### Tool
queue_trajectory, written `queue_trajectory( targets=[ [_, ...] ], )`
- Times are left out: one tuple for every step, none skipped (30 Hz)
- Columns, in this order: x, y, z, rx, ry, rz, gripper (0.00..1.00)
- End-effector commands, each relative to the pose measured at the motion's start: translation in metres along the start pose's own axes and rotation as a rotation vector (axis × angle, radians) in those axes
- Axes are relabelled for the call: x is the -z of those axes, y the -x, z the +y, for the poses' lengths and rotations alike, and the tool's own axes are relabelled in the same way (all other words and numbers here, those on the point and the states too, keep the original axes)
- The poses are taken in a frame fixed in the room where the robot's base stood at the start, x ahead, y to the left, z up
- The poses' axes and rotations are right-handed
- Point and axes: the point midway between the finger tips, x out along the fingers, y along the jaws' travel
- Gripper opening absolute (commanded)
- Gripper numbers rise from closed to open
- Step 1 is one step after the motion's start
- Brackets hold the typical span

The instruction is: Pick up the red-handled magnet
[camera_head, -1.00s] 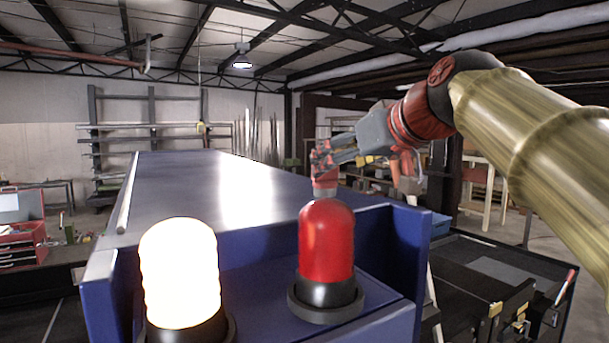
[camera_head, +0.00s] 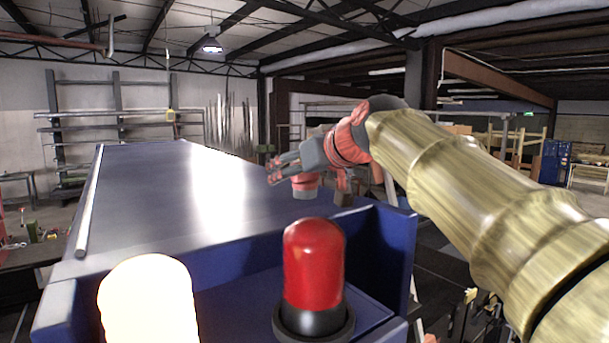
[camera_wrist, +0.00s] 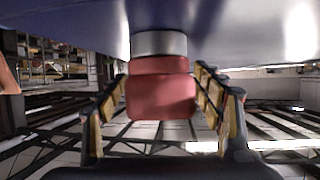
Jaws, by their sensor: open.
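The red-handled magnet (camera_head: 305,184) stands upright on the conveyor belt near its right side in the head view. It has a red handle and a grey base. In the wrist view, which looks inverted, the red handle (camera_wrist: 161,97) shows at the centre, with the silver base against the dark belt surface. My gripper (camera_head: 277,169) is open at the magnet's height. In the wrist view, my gripper's fingers (camera_wrist: 160,80) lie on either side of the handle, with visible gaps. Part of the magnet is hidden behind the fingers in the head view.
A metal rail (camera_head: 90,200) runs along the left edge. The belt left of the magnet is clear.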

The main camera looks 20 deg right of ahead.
Motion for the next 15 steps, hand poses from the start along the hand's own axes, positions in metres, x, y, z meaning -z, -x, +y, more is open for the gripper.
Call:
queue_trajectory(
  targets=[
    [0.0004,-0.0005,-0.0003,0.0,0.001,0.001,0.67],
    [0.0003,-0.0006,-0.0003,0.0,0.001,0.001,0.67],
    [0.0001,-0.0005,-0.0002,0.0,0.001,0.001,0.67],
    [0.0001,-0.0004,-0.0002,0.0,0.001,0.001,0.67],
    [0.0001,-0.0004,-0.0002,0.0,0.001,0.001,0.67],
    [0.0001,-0.0004,-0.0002,0.0,0.001,0.001,0.67],
    [0.0001,-0.0004,-0.0002,0.0,0.001,0.001,0.65],
    [0.0001,-0.0003,-0.0002,0.0,0.001,0.001,0.63],
    [0.0001,-0.0003,-0.0002,0.0,0.001,0.001,0.61],
    [0.0001,-0.0003,-0.0002,0.0,0.001,0.001,0.59],
    [0.0001,-0.0003,-0.0002,0.0,0.001,0.001,0.58],
    [0.0001,-0.0003,-0.0002,0.0,0.001,0.001,0.55],
    [0.0001,-0.0003,-0.0002,0.0,0.001,0.001,0.54],
    [0.0001,-0.0003,-0.0001,0.0,0.001,0.001,0.52],
    [0.0001,-0.0003,-0.0002,0.0,0.001,0.001,0.5]
  ],
)
